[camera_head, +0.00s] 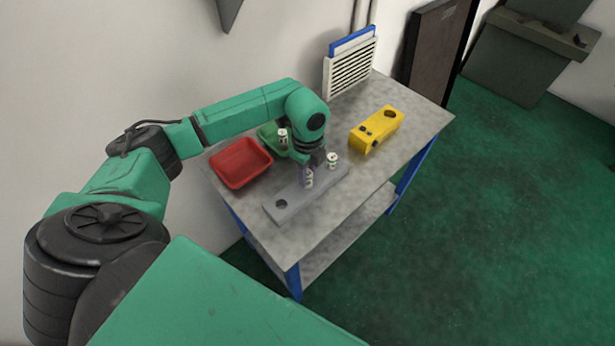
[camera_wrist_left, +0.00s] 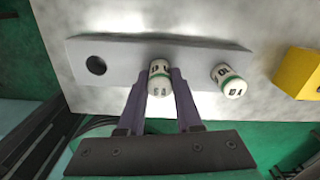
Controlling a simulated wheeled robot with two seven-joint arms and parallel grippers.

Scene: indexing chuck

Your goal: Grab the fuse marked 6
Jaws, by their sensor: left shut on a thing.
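My left gripper (camera_head: 311,168) is shut on a white fuse (camera_head: 308,179) with a green band at the middle of the grey block. In the left wrist view the gripper's two fingers (camera_wrist_left: 159,82) press on either side of this held fuse (camera_wrist_left: 159,77). Its dark marking is too small to read surely. I cannot tell whether its lower end is in a hole. A second fuse (camera_head: 332,160) stands at the block's far end, also in the wrist view (camera_wrist_left: 228,80). A third (camera_head: 283,136) is at the green tray. My right gripper is not in view.
The grey block (camera_head: 289,207) has an empty round hole at its near end. A red tray (camera_head: 241,163) and a green tray (camera_head: 267,133) stand to the left. A yellow block (camera_head: 377,130) with holes lies right. The table's front right is clear.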

